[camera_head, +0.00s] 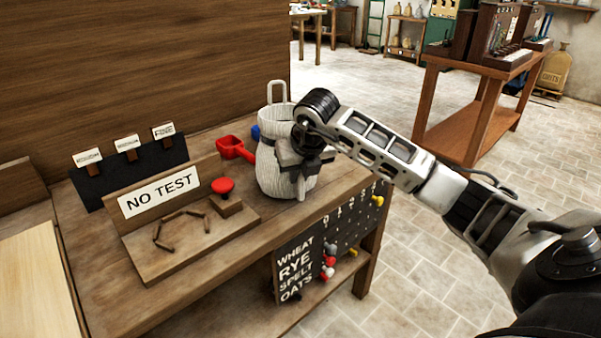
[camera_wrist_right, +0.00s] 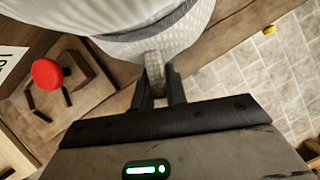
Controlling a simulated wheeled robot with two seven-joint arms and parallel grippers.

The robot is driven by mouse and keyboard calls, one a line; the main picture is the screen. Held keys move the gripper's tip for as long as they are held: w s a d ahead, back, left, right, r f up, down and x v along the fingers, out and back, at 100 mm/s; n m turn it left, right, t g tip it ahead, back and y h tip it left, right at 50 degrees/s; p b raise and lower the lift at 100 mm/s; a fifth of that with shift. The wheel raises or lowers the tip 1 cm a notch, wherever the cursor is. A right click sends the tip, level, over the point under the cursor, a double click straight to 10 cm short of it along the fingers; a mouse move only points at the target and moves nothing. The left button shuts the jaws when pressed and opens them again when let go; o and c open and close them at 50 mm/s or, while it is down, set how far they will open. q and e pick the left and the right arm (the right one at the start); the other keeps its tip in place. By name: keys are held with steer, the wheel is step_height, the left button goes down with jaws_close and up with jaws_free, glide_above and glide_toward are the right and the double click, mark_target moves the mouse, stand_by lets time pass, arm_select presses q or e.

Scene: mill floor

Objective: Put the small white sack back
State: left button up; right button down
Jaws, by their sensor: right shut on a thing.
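The small white sack (camera_head: 275,176) is a pale woven bag with a loop at its top, upright at the right part of the wooden bench. My right gripper (camera_head: 300,180) is at its near right side, shut on a narrow pale part of it. In the right wrist view the sack (camera_wrist_right: 150,45) fills the top, and the gripper's dark fingers (camera_wrist_right: 159,92) close on a pale woven tab. The sack's underside is hard to see, so I cannot tell whether it touches the bench. My left gripper is not in view.
On the bench (camera_head: 205,262) are a NO TEST sign (camera_head: 158,192), a red button (camera_head: 223,185), a red scoop (camera_head: 235,148) and a dark rack with small labels (camera_head: 130,170). A dark grain board (camera_head: 320,245) hangs at the front. A table (camera_head: 470,120) stands behind right; tiled floor lies between.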

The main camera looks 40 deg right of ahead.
stand_by(0.4)
steer(key=c, duration=1.3)
jaws_free()
steer(key=shift+c, duration=0.2)
steer(key=shift+r, duration=0.1)
steer(key=v, duration=1.5)
steer(key=shift+s+r, duration=0.15)
steer(key=shift+r, duration=0.2)
steer(key=shift+a, duration=0.1)
